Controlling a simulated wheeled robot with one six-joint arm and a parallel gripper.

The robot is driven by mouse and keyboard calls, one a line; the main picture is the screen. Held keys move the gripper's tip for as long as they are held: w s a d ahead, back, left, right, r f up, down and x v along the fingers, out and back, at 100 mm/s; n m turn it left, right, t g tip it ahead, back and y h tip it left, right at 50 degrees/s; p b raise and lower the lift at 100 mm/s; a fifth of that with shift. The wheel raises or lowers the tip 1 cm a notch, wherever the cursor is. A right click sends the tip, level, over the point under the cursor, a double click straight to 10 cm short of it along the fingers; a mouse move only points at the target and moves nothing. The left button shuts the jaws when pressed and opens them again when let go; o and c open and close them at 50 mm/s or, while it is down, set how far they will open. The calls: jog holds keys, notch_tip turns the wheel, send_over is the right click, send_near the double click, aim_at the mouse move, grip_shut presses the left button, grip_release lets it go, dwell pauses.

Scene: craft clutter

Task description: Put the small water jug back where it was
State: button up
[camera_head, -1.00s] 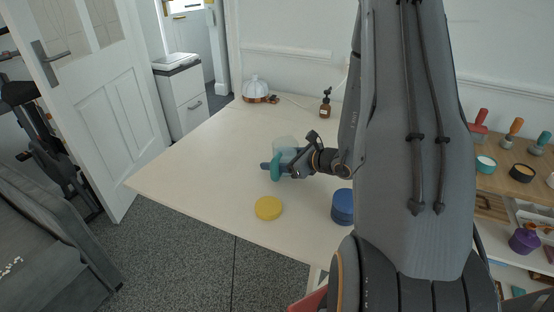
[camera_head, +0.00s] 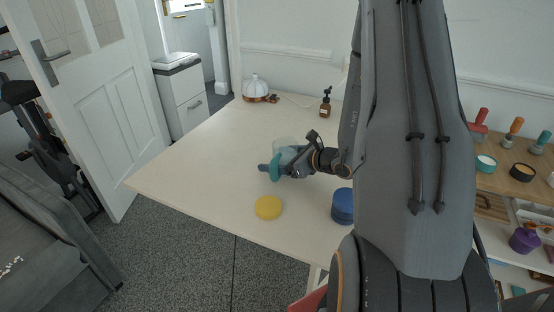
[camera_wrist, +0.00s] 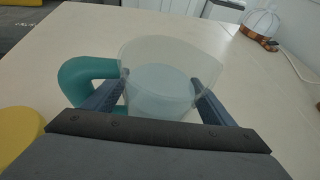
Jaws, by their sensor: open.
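The small water jug is see-through with a teal handle; its clear body (camera_head: 285,144) is faint in the head view, and its body (camera_wrist: 165,85) shows plainly in the wrist view. It appears to stand upright on the table. Its teal handle (camera_wrist: 75,78) points left in the wrist view. My gripper (camera_head: 279,167) is open around the jug. In the wrist view, my gripper (camera_wrist: 158,98) has one finger between the handle and the body and the other along the body's right side. Whether the fingers touch the wall cannot be told.
A yellow disc (camera_head: 268,207) lies near the table's front edge, and a blue round stack (camera_head: 342,206) stands to its right. A brown pump bottle (camera_head: 326,104) and a white dome-shaped thing (camera_head: 256,88) stand at the back. The table's left part (camera_head: 190,160) is clear.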

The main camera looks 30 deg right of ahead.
jog(key=v, duration=1.2)
jog(key=shift+b, duration=0.35)
